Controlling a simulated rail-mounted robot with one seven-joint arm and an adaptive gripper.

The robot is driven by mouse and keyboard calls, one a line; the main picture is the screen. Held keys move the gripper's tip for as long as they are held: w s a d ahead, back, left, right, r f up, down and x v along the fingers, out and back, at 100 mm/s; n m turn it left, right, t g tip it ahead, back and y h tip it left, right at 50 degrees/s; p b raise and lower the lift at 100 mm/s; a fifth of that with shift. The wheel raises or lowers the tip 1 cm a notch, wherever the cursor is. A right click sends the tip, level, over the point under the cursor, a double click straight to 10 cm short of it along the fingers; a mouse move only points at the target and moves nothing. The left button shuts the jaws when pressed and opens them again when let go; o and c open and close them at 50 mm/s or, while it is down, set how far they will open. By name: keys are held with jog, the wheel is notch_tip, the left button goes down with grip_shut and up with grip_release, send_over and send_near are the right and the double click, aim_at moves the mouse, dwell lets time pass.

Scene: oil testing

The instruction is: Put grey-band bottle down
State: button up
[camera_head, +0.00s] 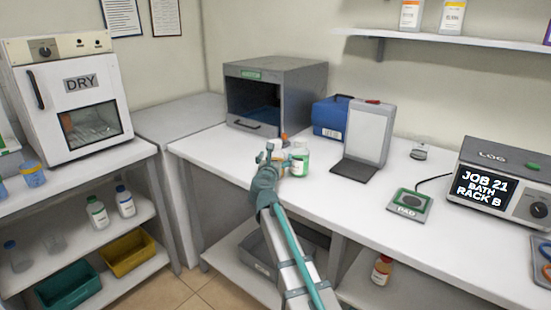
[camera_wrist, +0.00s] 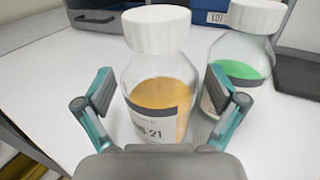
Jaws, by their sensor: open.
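A clear bottle with a white cap, amber liquid and a pale label ending in "21" (camera_wrist: 158,75) stands upright on the white bench (camera_wrist: 60,75). My gripper (camera_wrist: 160,92) is open, with one finger on each side of this bottle. Gaps show between fingers and glass. A similar bottle with green liquid (camera_wrist: 245,65) stands close on the right, near my right finger.
Behind the bottles stand an open-fronted grey cabinet (camera_head: 285,78), a blue box (camera_head: 331,118) and an upright grey panel device (camera_head: 369,130). To the right are a pad (camera_head: 408,206) and a LOG unit reading "JOB 21 BATH RACK B" (camera_head: 485,190). Bench between panel and pad is clear.

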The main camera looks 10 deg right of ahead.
jog(key=v, duration=1.1)
jog(key=shift+s, duration=0.2)
jog(key=shift+s+a, duration=0.1)
jog(key=shift+s, duration=0.2)
jog(key=shift+c, duration=1)
